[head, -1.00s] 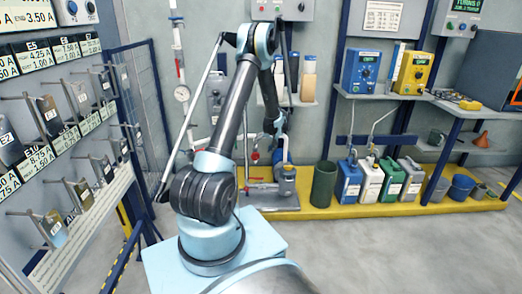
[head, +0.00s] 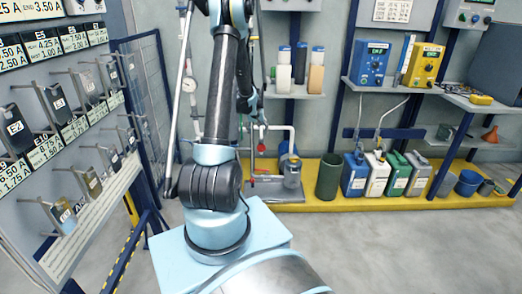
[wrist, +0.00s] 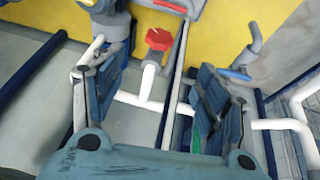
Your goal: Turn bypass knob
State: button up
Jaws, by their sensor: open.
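A red knob (wrist: 158,38) sits on a white pipe, ahead of and between my fingers in the wrist view. In the head view, a small red part on the pipework (head: 262,147) shows just below my gripper; I cannot tell if it is the same knob. My gripper (wrist: 152,78) is open, its two dark fingers spread wide with nothing between them. It does not appear to touch the knob. In the head view my gripper (head: 248,103) is partly hidden by my arm. No label marks the bypass knob.
A blue-handled valve (wrist: 236,73) is right of the red knob. White pipe (wrist: 140,101) runs across below it. A dark green bin (head: 329,177) and several jugs stand on the yellow platform (head: 310,207). A panel of hanging tags is at left. Grey floor at right is clear.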

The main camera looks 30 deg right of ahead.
aim_at(261, 146)
jog(key=x, duration=1.7)
jog(key=shift+w+d, duration=0.1)
jog(key=shift+w, duration=0.1)
jog(key=c, duration=1.1)
